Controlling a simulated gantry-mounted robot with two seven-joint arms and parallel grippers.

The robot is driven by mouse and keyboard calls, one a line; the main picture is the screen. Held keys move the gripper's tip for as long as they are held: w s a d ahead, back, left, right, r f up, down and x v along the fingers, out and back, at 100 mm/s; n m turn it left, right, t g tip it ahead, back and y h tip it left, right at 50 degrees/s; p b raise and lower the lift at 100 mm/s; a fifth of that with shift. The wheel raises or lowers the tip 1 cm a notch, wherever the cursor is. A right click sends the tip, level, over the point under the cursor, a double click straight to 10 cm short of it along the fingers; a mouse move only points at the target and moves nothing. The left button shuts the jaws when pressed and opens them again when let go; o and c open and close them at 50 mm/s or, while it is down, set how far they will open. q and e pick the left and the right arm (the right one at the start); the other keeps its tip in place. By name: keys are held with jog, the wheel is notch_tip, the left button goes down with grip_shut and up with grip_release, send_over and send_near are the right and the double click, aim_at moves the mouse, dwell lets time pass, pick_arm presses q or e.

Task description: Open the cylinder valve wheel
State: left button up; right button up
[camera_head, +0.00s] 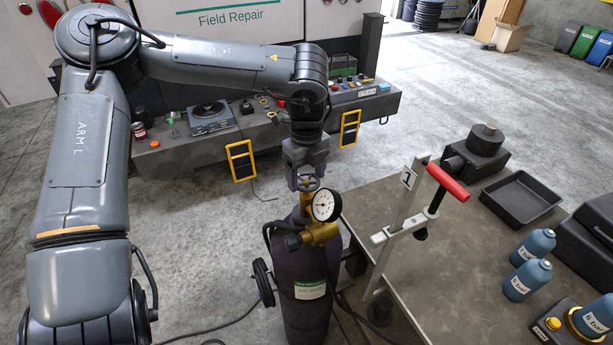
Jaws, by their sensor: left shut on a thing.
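The cylinder valve wheel (308,184) is a small spoked handwheel on top of a dark purple gas cylinder (300,275) with a green and white label. A brass regulator with a round white gauge (326,206) sits just below and to the right of the wheel. My left gripper (305,178) points down from above and is shut on the valve wheel. Its fingers partly hide the wheel's far side. The cylinder stands upright on the floor. My right gripper is not in view.
A workbench (385,195) with a red-handled clamp (447,181), a black tray (520,198) and several blue bottles (527,280) stands right of the cylinder. A black hose hangs beside the cylinder. A grey vehicle bumper (200,150) holding parts lies behind.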

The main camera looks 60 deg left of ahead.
pick_arm(q)
jog(key=n+b, duration=0.1)
jog(key=n, duration=0.4)
jog(key=shift+n+b, duration=0.3)
jog(key=shift+b, duration=0.05)
jog(key=shift+n+b, duration=0.75)
jog(key=shift+n, duration=1.45)
jog(key=o, duration=0.8)
